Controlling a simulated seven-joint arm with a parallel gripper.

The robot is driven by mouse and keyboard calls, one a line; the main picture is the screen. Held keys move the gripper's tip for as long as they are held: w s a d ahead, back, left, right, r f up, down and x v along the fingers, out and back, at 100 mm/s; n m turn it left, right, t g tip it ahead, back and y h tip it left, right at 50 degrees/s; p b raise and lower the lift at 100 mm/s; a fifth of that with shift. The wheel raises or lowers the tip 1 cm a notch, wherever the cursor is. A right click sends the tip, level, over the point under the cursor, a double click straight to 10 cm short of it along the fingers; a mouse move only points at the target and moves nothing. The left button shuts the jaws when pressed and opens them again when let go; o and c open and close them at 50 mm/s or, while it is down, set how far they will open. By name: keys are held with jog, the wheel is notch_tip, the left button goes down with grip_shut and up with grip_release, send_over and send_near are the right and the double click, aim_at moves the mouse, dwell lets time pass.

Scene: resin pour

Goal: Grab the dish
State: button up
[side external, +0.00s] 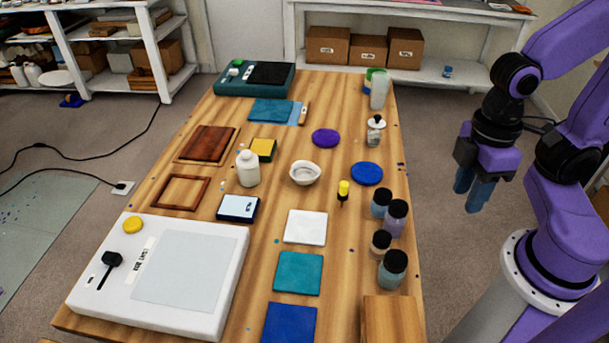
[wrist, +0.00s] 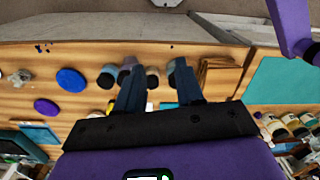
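The dish is a small white bowl (side external: 305,172) standing upright near the middle of the wooden table in the side view. It looks empty, and I cannot make it out in the wrist view. My gripper (side external: 469,190) hangs in the air off the table's right edge, well apart from the dish, with its blue fingers pointing down. In the wrist view the two fingers (wrist: 154,84) stand apart with nothing held between them.
Right of the dish lie a blue disc (side external: 367,173) and a yellow-capped dropper (side external: 343,192); a white bottle (side external: 248,168) stands left. Several dark-capped jars (side external: 394,216) line the right edge. A white square tile (side external: 305,227) lies in front, and a purple disc (side external: 326,138) behind.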

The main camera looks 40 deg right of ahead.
jog(key=w+a+f+m+g+y, duration=0.1)
jog(key=w+a+m+y, duration=0.1)
jog(key=m, duration=0.4)
jog(key=w+a+f+m+g+y, duration=0.1)
jog(key=w+f+m+g+y, duration=0.1)
jog(key=m, duration=0.4)
jog(key=w+a+f+m+g+y, duration=0.1)
jog(key=w+a+m+g+y, duration=0.1)
jog(key=w+m, duration=0.3)
jog(key=shift+a+f+m+y, duration=0.2)
jog(key=shift+a+m+y, duration=0.15)
jog(key=shift+m+y, duration=0.4)
jog(key=w+d+f+m+t+y, duration=0.2)
jog(key=w+m+t, duration=0.4)
jog(key=m, duration=0.3)
jog(key=w+d+f+m+t+y, duration=0.1)
jog(key=w+d+m+t+y, duration=0.15)
jog(key=w+m+t, duration=0.55)
jog(key=d+f+m+t+h, duration=0.3)
jog(key=d+f+m+h, duration=0.15)
jog(key=d+m, duration=0.35)
jog(key=m, duration=0.1)
send_near(305, 175)
jog(key=shift+w+d+r, duration=0.25)
jog(key=shift+w+r, duration=0.8)
jog(key=shift+w, duration=0.05)
jog(key=shift+x, duration=2.9)
jog(key=shift+w+d+r, duration=0.1)
jog(key=shift+w+d, duration=0.05)
